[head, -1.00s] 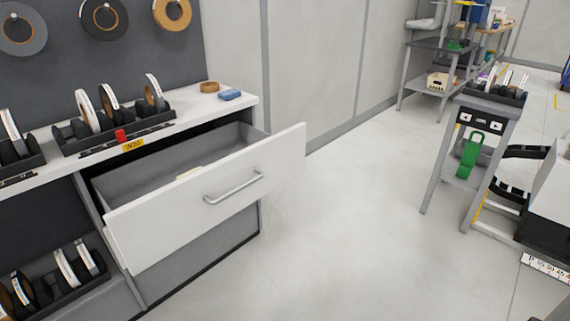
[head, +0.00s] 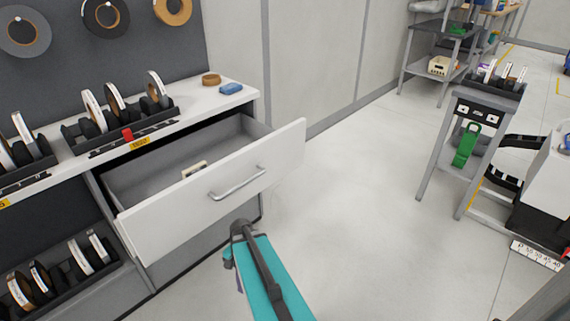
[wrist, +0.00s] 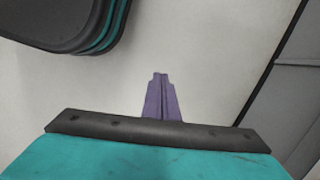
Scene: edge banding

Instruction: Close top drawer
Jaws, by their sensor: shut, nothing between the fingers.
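The top drawer (head: 215,195) has a white front with a silver bar handle (head: 238,184). It stands pulled out of the white-topped workbench (head: 190,112), and its grey inside shows with a small pale item (head: 195,170) in it. My teal and black arm comes up from the bottom of the head view, in front of and below the drawer front. In the wrist view, my gripper (wrist: 160,75) shows as purple fingers, shut and empty, over pale floor. Its fingertips are not clear in the head view, and I see no contact with the drawer.
Racks of tape rolls (head: 120,127) and a blue item (head: 231,88) sit on the worktop. More rolls (head: 62,268) sit on a lower shelf at left. A grey stand (head: 468,145) is at right. The floor between is clear. A grey panel (wrist: 295,95) edges the wrist view's right.

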